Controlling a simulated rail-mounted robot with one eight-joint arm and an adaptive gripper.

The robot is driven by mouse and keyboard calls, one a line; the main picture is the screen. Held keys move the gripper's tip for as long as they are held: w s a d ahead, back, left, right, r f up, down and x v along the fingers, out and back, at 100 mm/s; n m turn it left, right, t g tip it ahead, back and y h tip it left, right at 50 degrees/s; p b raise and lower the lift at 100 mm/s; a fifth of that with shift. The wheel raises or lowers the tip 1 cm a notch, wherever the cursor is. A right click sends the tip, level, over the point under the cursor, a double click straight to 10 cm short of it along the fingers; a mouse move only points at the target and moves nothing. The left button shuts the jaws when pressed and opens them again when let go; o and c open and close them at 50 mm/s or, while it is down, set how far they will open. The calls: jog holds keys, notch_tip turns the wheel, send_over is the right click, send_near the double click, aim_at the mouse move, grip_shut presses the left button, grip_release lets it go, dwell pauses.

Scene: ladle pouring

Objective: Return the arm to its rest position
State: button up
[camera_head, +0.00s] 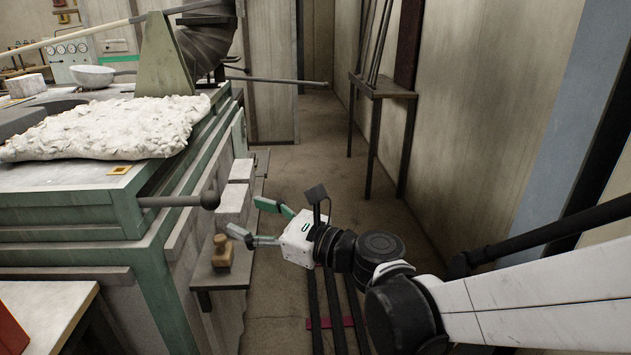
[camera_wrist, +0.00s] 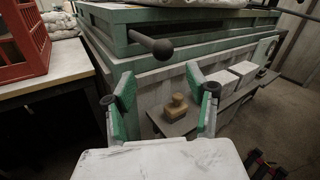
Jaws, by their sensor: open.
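My gripper (camera_head: 246,218) is at the end of my arm, beside the shelf on the side of the green-framed furnace bench (camera_head: 160,250). Its green-padded fingers are spread apart and point left toward the bench, with nothing between them. In the wrist view the open fingers (camera_wrist: 158,82) frame the shelf and a small tan block (camera_wrist: 177,106) beyond them. The same tan block (camera_head: 222,252) stands on the shelf just below and left of the fingers in the head view. I cannot tell the exact gap between the fingers and the shelf.
A lever with a dark ball end (camera_head: 208,199) sticks out from the bench near my gripper. White blocks (camera_head: 234,206) stand on the shelf. A red crate (camera_wrist: 25,42) is on a table at left. Open floor (camera_head: 300,165) lies beyond; a stand (camera_head: 380,90) lines the wall.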

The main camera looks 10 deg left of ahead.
jog(key=shift+v, duration=0.85)
jog(key=s+d+f+n+h, duration=0.2)
jog(key=d+n+h, duration=0.3)
jog(key=d, duration=0.8)
jog(key=s+d+f+n+t+h+p, duration=0.1)
jog(key=s+d+n+h, duration=0.4)
jog(key=d, duration=0.9)
jog(key=s+d+f+n+t+h+p, duration=0.1)
jog(key=d+n+h, duration=0.6)
jog(key=d, duration=0.7)
jog(key=shift+s+f+n, duration=0.9)
jog(key=shift+s+n, duration=0.1)
jog(key=shift+s, duration=0.2)
jog(key=shift+d, duration=0.1)
